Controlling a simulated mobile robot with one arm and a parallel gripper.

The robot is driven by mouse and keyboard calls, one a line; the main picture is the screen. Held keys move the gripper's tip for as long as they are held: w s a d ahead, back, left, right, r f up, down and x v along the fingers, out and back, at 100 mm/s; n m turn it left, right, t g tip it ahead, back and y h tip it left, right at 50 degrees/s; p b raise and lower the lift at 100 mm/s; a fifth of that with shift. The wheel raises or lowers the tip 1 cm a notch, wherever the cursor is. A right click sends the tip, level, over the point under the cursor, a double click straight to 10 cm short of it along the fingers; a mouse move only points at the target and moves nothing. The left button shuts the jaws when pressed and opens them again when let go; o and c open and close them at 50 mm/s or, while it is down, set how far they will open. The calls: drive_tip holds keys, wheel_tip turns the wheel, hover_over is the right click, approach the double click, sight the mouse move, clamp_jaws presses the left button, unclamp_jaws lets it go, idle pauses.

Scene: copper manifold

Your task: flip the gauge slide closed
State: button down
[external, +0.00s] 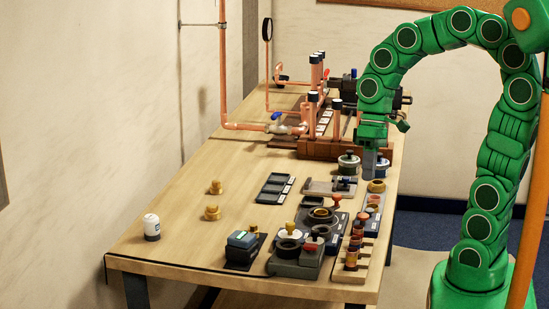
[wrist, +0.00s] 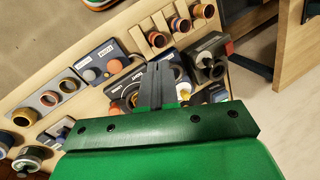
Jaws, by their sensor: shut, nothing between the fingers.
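No part is clearly marked as the gauge slide. A flat grey plate (external: 318,187) with a dark block and blue knob (external: 344,183) lies near the table's middle right; I cannot tell if it is the slide or its position. A dark fixture (external: 306,216) with a round ring and red knob stands in front of it. My gripper (external: 370,172) is shut and empty, pointing down just behind and right of the blue knob. In the wrist view the shut dark fingers (wrist: 165,75) appear over the dark fixtures, hiding part of them.
Copper pipework (external: 313,100) on a brown block stands behind. A jar (external: 348,163) is close to my gripper. A wooden tray of rings (wrist: 170,28) and a grey strip of rings (wrist: 35,108) line the edge. The table's left (external: 180,215) is mostly clear.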

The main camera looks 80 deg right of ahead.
drive_tip(key=w+d+f+m+t+y, duration=0.1)
drive_tip(key=w+d+m+t, duration=0.1)
drive_tip(key=d, duration=0.8)
drive_tip(key=w+d+f+m+t, duration=0.1)
drive_tip(key=w+d+m+t, duration=0.15)
drive_tip(key=d, duration=0.75)
drive_tip(key=s+d+f+m+t, duration=0.1)
drive_tip(key=s+d, duration=0.3)
drive_tip(key=d, duration=0.4)
drive_tip(key=s+d+f+m+t+h, duration=0.1)
drive_tip(key=s+d+f+m, duration=0.2)
drive_tip(key=d, duration=0.6)
drive_tip(key=shift+s+f+m+t, duration=0.2)
drive_tip(key=shift+s+m+t, duration=0.2)
drive_tip(key=shift+s, duration=0.25)
drive_tip(key=shift+a, duration=0.1)
drive_tip(key=x, duration=0.9)
drive_tip(key=shift+w+a+f, duration=0.1)
drive_tip(key=shift+w+f, duration=0.05)
drive_tip(key=shift+f, duration=0.05)
drive_tip(key=w, duration=0.1)
drive_tip(key=w+a, duration=0.1)
drive_tip(key=shift+w+a+f, duration=0.1)
drive_tip(key=shift+w+f, duration=0.25)
drive_tip(key=shift+f, duration=0.05)
drive_tip(key=shift+w+a+f, duration=0.1)
drive_tip(key=shift+w+a, duration=0.2)
drive_tip(key=shift+w, duration=0.25)
